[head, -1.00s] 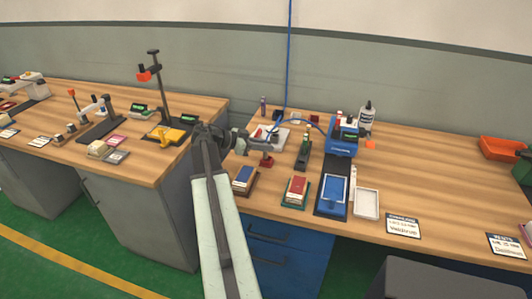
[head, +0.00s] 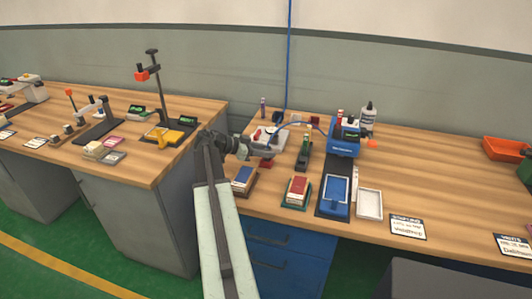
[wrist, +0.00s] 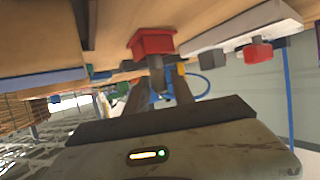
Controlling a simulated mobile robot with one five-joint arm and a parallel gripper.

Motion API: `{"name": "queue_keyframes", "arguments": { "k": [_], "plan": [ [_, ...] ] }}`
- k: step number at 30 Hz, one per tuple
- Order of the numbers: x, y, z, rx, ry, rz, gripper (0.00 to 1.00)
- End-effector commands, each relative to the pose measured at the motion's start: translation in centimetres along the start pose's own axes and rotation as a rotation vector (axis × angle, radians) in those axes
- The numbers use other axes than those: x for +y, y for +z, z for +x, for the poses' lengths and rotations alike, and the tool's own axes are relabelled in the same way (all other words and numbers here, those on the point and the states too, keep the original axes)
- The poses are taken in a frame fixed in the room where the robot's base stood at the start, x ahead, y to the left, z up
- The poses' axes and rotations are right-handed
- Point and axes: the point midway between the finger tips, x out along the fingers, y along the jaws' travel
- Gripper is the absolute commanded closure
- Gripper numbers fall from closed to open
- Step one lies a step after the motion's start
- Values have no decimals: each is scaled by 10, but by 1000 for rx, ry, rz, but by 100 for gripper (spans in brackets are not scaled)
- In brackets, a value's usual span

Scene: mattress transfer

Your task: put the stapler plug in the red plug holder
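The red plug holder (wrist: 152,42) shows as a red block on the wooden bench, close ahead of my fingers in the wrist view. In the head view a small red block (head: 266,162) sits just below my gripper (head: 266,146). In the wrist view my gripper (wrist: 158,84) has its dark fingers either side of a small grey piece (wrist: 156,65) against the red block. I cannot tell whether they grip it, or whether it is the stapler plug. A blue cable (wrist: 207,86) loops beside the fingers.
A white block (head: 272,138) and a green-based stand (head: 304,155) are close to my gripper. A blue machine (head: 344,142) stands to the right. Another red piece (wrist: 258,51) shows in the wrist view. The bench's right part has free room.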

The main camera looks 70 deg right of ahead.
Motion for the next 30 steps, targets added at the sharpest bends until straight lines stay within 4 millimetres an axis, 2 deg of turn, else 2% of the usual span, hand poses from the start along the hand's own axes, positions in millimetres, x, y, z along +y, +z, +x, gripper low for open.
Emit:
{"name": "queue_keyframes", "arguments": {
  "k": [12,14,24,30],
  "plan": [
    [0,-6,-6,0,-2,-1,61],
    [-1,-6,-17,0,-4,-2,61],
    [-1,-7,-99,0,-3,-2,61],
    [0,-4,-121,0,-1,0,61]
  ]
}}
